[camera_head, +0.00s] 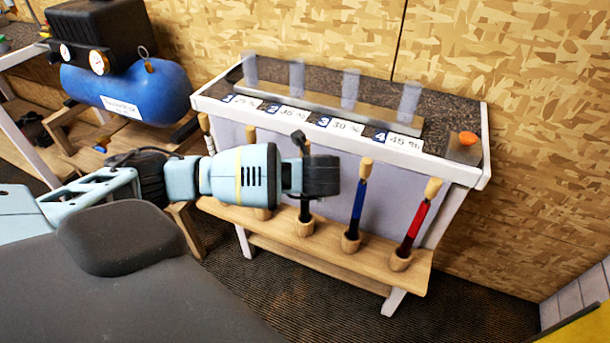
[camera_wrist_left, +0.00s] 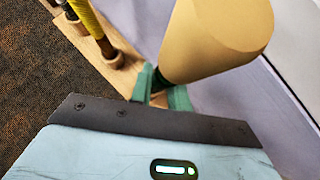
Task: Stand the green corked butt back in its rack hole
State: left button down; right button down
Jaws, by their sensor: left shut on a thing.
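My left gripper (camera_head: 322,176) reaches in from the left in front of the rack and is shut on the corked butt. In the left wrist view the butt's large tan cork (camera_wrist_left: 215,38) fills the upper middle, close beyond the jaws (camera_wrist_left: 164,92), where green shows. The butt's grip is mostly hidden by the gripper. In the head view a dark shaft (camera_head: 305,210) shows below the gripper, upright at a wooden rack cup (camera_head: 303,227). I cannot tell whether its end is fully seated. My right gripper is not in view.
A blue butt (camera_head: 357,205) and a red butt (camera_head: 417,220) stand in cups to the right on the rack's wooden shelf (camera_head: 330,262). A yellow butt (camera_wrist_left: 87,15) stands beside the held one. A blue compressor (camera_head: 130,90) is at the back left.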

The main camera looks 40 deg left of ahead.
pick_arm(q)
jog(key=shift+f, duration=0.25)
jog(key=c, duration=1.3)
grip_release()
jog(key=shift+r, duration=0.1)
jog(key=shift+c, duration=0.2)
jog(key=shift+r, duration=0.1)
jog(key=shift+p+v, duration=0.7)
jog(key=shift+v, duration=5.4)
